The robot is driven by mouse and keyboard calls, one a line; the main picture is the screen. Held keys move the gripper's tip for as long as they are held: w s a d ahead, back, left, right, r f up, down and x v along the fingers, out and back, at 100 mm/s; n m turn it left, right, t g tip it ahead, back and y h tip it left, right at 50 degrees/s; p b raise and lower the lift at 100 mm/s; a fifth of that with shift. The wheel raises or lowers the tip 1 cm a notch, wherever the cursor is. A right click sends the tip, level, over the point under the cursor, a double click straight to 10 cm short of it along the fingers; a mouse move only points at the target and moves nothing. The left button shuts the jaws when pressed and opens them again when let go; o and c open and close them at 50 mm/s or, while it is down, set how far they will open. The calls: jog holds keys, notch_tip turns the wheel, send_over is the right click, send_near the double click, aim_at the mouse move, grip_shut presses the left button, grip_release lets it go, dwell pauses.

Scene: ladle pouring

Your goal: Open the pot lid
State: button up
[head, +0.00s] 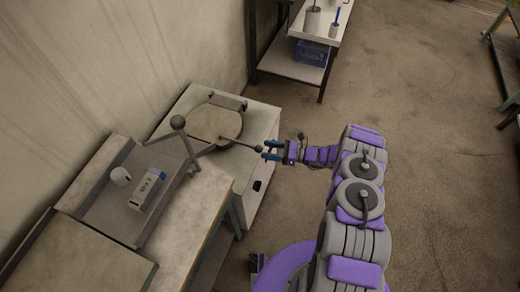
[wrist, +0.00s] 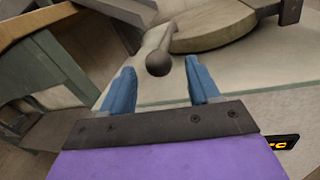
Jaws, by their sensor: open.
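The round pot lid (head: 213,122) lies flat on a light cabinet in the head view. It looks closed. A rod runs from it to the right and ends in a dark ball knob (head: 258,149). My gripper (head: 267,150) is open with blue fingers, just right of the knob at the cabinet's front edge. In the wrist view the knob (wrist: 158,63) shows between the two fingertips (wrist: 160,72), seemingly clear of both. The lid's edge (wrist: 212,28) shows behind it. I cannot tell how deep the knob sits between the fingers.
The light cabinet (head: 262,120) stands against the wall. A shelf table (head: 290,68) stands behind. The floor at right is open.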

aim_at(259, 149)
jog(key=a, duration=0.4)
jog(key=shift+w+a+b, duration=0.3)
jog(key=shift+d, duration=0.1)
jog(key=shift+c, duration=0.9)
grip_shut()
